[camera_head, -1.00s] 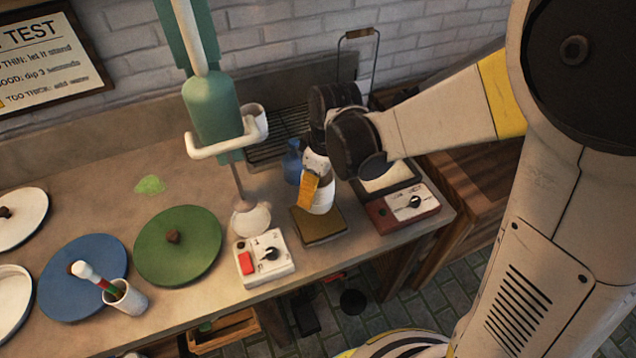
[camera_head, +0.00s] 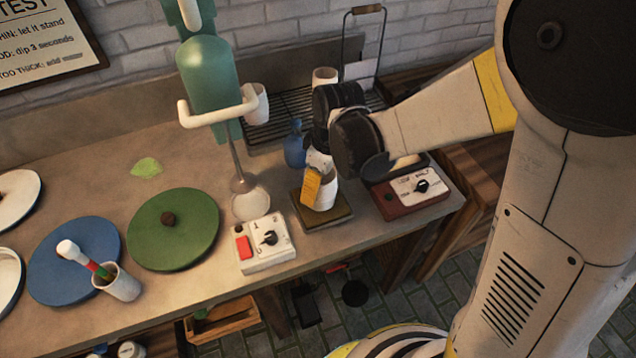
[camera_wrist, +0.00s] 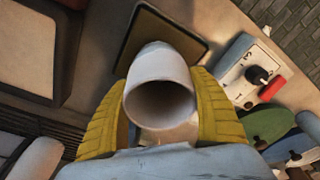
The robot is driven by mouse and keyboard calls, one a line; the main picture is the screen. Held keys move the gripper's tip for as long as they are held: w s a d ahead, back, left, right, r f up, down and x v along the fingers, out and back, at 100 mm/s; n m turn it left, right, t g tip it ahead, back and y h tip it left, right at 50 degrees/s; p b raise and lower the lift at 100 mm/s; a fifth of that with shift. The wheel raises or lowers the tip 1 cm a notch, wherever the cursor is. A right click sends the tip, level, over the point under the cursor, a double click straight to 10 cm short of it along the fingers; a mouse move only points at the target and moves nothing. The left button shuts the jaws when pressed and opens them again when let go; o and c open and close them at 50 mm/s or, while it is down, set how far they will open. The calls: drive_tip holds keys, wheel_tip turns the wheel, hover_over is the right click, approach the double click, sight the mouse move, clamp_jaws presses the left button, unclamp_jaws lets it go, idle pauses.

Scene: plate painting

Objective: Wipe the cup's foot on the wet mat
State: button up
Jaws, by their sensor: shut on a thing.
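My gripper (camera_head: 316,186), with yellow fingers, is shut on the white cup (camera_head: 327,193). In the wrist view the cup (camera_wrist: 160,66) sits between the two yellow fingers of my gripper (camera_wrist: 160,88), its open mouth facing the camera. The cup is about upright over the square dark olive-brown mat (camera_head: 331,220). The mat also shows beyond the cup in the wrist view (camera_wrist: 172,30). The cup's foot is at the mat's surface or very close to it; I cannot tell whether they touch. The foot's underside is hidden.
A control box with a red button (camera_head: 264,243) stands left of the mat, and a red-brown dial box (camera_head: 411,192) right of it. A blue bottle (camera_head: 295,148) stands close behind. A green mixer (camera_head: 209,75) and a green lid (camera_head: 172,228) are further left.

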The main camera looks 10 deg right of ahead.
drive_tip(key=shift+f, duration=0.3)
idle(0.6)
drive_tip(key=shift+d, duration=0.1)
drive_tip(key=shift+w+d+r, duration=0.1)
drive_tip(key=shift+w+d, duration=0.15)
drive_tip(key=shift+d, duration=0.45)
drive_tip(key=shift+a, duration=0.1)
drive_tip(key=shift+s+a+b, duration=0.25)
drive_tip(key=shift+a, duration=0.5)
drive_tip(key=shift+s+a+b, duration=0.25)
drive_tip(key=shift+a, duration=0.45)
drive_tip(key=shift+d, duration=0.1)
drive_tip(key=shift+w+d, duration=0.25)
drive_tip(key=shift+d, duration=0.45)
drive_tip(key=shift+w+d, duration=0.2)
drive_tip(key=shift+d, duration=0.45)
